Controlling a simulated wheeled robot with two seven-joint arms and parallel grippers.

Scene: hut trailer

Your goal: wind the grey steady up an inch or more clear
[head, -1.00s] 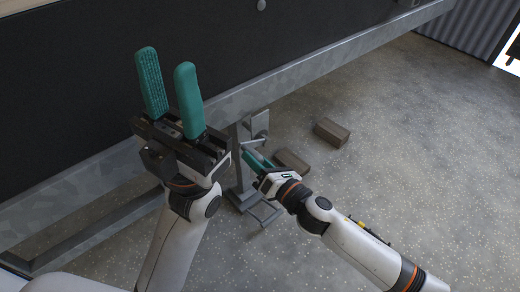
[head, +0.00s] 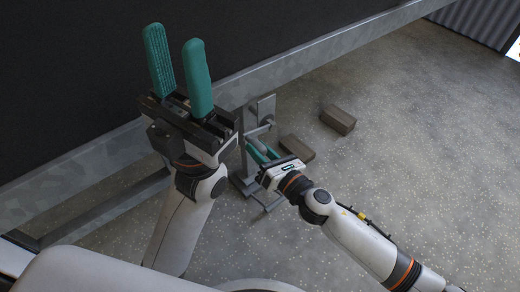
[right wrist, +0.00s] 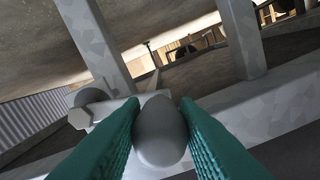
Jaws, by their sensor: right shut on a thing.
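The grey steady (head: 243,160) hangs below the trailer's metal frame in the head view, with a flat foot low down. I cannot tell whether the foot touches the floor. My right gripper (head: 260,149) reaches in from the right beside the steady's post. In the right wrist view its green fingers (right wrist: 160,108) are closed on both sides of a rounded grey handle end (right wrist: 160,138). A grey bar with a bolt head (right wrist: 80,118) lies just behind it. My left gripper (head: 174,36) is open and empty, fingers upward, in front of the dark trailer side.
The trailer's galvanised frame rail (head: 300,78) runs diagonally above the steady. Two brown blocks (head: 338,119) (head: 297,148) lie on the speckled floor to the right of the steady. The floor (head: 430,150) further right is clear.

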